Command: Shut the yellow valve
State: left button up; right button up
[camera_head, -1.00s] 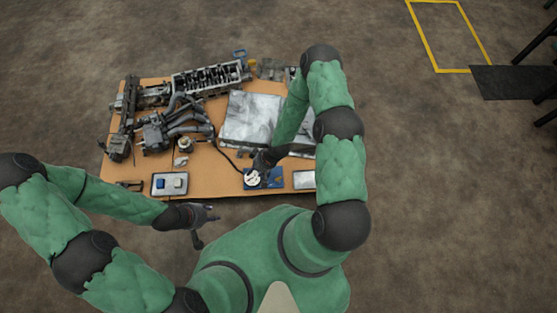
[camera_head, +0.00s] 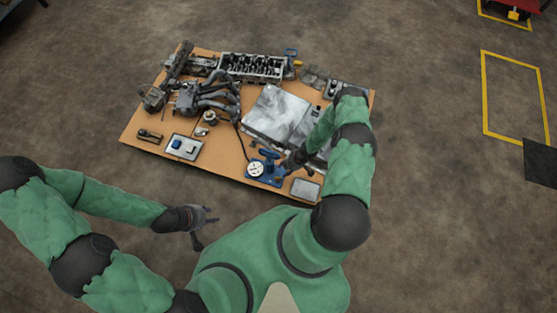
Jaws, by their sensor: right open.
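I cannot make out a valve that is clearly yellow; a tiny yellow spot (camera_head: 298,64) shows at the right end of the engine part at the back. At the table's front edge is a blue fixture (camera_head: 264,180) with a round white gauge (camera_head: 256,169) and a blue piece (camera_head: 268,153) behind it. My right gripper (camera_head: 284,168) is open at the right side of this fixture; its fingertips are small and dark, and I cannot tell whether they touch it. My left gripper (camera_head: 212,215) is in front of the table, off its edge, with nothing visible in it.
The brown table (camera_head: 222,160) holds a long engine part (camera_head: 252,67), pipes (camera_head: 215,97), a silver sheet (camera_head: 275,113), a tray with blue and white blocks (camera_head: 184,147) and a grey plate (camera_head: 305,188). A dark cable runs near the gauge.

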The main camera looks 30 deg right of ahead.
aim_at(278, 179)
jog(key=b+x, duration=0.1)
jog(key=x, duration=0.2)
jog(key=b+x, duration=0.2)
jog(key=x, duration=0.2)
jog(key=b+x, duration=0.1)
jog(key=x, duration=0.3)
jog(key=shift+s+d+f+b, duration=0.15)
jog(key=shift+d+b, duration=0.2)
grip_shut()
